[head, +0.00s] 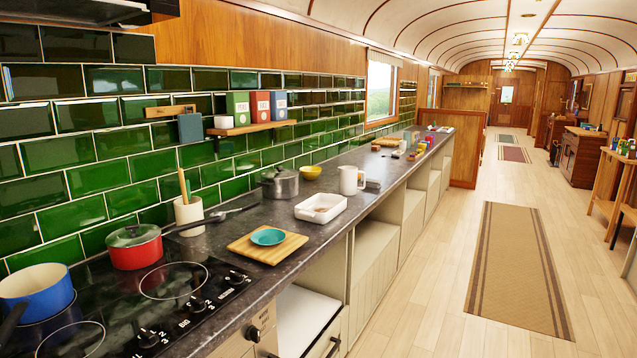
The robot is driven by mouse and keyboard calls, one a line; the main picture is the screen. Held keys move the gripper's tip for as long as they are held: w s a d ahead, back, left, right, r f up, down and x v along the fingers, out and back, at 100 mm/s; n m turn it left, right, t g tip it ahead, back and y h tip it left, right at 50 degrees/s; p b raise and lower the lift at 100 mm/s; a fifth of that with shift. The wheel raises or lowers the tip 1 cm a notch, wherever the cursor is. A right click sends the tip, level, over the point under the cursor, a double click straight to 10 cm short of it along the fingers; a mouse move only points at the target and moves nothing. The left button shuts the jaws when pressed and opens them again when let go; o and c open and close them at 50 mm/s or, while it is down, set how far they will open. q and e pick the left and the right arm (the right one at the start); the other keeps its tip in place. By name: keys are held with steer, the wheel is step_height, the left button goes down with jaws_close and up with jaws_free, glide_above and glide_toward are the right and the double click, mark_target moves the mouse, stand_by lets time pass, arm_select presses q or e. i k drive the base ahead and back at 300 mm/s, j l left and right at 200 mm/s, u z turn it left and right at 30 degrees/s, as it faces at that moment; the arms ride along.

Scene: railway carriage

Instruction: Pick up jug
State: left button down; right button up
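A white jug (351,180) with a handle on its right side stands upright on the dark kitchen counter (228,222). It is beyond the white rectangular dish (321,208) and to the right of the grey lidded pot (280,182). Nothing is touching it that I can make out, and its front is unobstructed. Neither of my grippers shows in the head view.
A teal plate (268,237) sits on a wooden board (254,250). A red pot (134,247) and a blue pan (37,291) stand on the hob. The floor right of the counter is clear, with a brown rug (517,270).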

mark_target(348, 175)
steer(key=i+l+u, duration=0.75)
steer(key=i+l, duration=0.4)
